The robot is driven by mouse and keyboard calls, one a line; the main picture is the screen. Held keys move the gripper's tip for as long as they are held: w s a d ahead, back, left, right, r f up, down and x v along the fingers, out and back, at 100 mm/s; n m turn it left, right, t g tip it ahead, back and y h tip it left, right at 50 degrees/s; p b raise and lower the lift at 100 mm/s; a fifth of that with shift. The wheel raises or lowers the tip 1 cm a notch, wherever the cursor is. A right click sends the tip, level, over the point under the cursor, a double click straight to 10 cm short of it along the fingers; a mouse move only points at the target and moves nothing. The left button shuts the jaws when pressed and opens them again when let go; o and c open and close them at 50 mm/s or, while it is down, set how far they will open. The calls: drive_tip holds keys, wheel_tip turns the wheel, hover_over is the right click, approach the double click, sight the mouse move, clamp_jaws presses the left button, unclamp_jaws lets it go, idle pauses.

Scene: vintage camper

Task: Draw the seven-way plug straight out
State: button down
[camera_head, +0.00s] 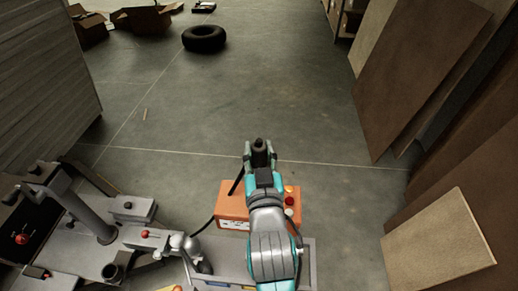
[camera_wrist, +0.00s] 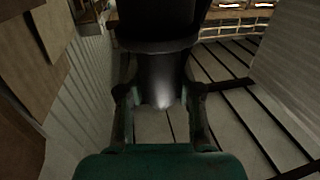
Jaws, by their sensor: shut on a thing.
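My gripper (camera_head: 260,158) is raised above the orange box, with its fingers shut on a black plug (camera_head: 259,146). In the wrist view the gripper's two fingers (camera_wrist: 162,105) stand on either side of the plug, whose wide dark body (camera_wrist: 158,28) fills the top centre and whose narrower grey part (camera_wrist: 160,75) lies between them. A thin black cable (camera_head: 237,183) shows just left of the gripper, above the box. My arm covers part of the box. I cannot see a socket touching the plug in either view.
The orange box (camera_head: 232,213) has small coloured knobs on its top right. A grey trailer-tongue assembly with a jack (camera_head: 92,225) stands at lower left. Brown panels (camera_head: 415,75) lean at right. A black tyre (camera_head: 204,38) lies at the back. The middle floor is clear.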

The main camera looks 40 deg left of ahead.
drive_tip(key=shift+f, duration=1.35)
drive_tip(key=shift+r, duration=0.1)
drive_tip(key=shift+r, duration=1.95)
drive_tip(key=shift+d, duration=0.1)
